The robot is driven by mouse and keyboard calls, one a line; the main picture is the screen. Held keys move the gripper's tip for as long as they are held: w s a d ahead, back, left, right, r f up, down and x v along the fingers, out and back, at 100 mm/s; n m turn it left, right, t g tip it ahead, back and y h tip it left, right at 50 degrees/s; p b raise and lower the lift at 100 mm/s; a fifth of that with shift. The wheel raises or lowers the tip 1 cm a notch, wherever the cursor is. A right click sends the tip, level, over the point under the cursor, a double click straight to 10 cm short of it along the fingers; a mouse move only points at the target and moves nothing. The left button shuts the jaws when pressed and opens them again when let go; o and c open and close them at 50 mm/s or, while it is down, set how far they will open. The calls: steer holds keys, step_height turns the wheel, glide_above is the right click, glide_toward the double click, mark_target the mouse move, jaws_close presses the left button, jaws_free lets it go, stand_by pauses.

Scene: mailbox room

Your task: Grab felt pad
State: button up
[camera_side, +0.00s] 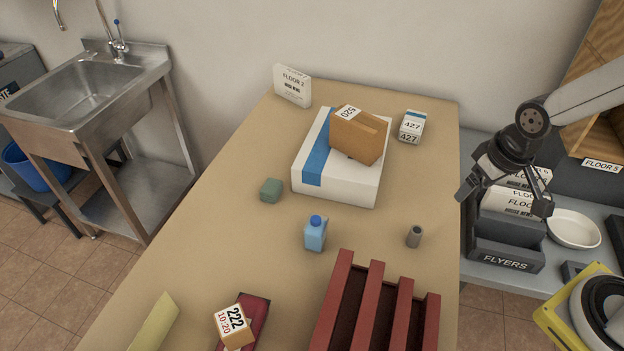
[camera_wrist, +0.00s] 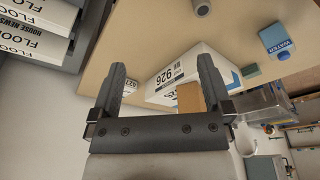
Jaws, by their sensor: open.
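No item is labelled as a felt pad. A small dark green block (camera_side: 271,190) on the table, left of the white box, may be it; in the wrist view it shows partly behind the white box (camera_wrist: 250,71). A flat dark red piece (camera_side: 258,312) under a small box at the front could also be a pad; I cannot tell which. My gripper (camera_side: 505,196) is open and empty, above and beyond the table's right edge, far from both. In the wrist view its two fingers (camera_wrist: 162,66) stand apart with nothing held between them.
A white box with a blue stripe (camera_side: 310,178) carries a brown box (camera_side: 358,140). A blue bottle (camera_side: 315,236), grey cylinder (camera_side: 414,237) and red slotted rack (camera_side: 375,290) stand nearer. A box labelled 222 (camera_side: 234,328) sits on the red piece. A flyers holder (camera_side: 506,258) stands right.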

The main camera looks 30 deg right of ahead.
steer(key=shift+w+v, duration=0.45)
steer(key=shift+v, duration=1.6)
steer(key=w+a+n+t+h, duration=0.1)
steer(key=w+a+n+h, duration=0.2)
steer(key=w+a+n, duration=0.55)
steer(key=w+a+n+t+h, duration=0.25)
steer(key=w+a+n, duration=0.25)
steer(key=w+n, duration=0.55)
steer(key=w+a+n+t, duration=0.3)
steer(key=a+n, duration=0.3)
steer(key=a, duration=0.3)
steer(key=w+a+n+t, duration=0.3)
steer(key=a+n, duration=0.3)
steer(key=a, duration=0.3)
glide_toward(271, 189)
steer(key=w, duration=0.1)
steer(key=w+d, duration=0.1)
steer(key=shift+w+f, duration=0.2)
steer(key=shift+w, duration=0.1)
steer(key=shift+f, duration=0.65)
steer(key=shift+r+x, duration=0.2)
steer(key=shift+x, duration=3.7)
steer(key=shift+d, duration=0.1)
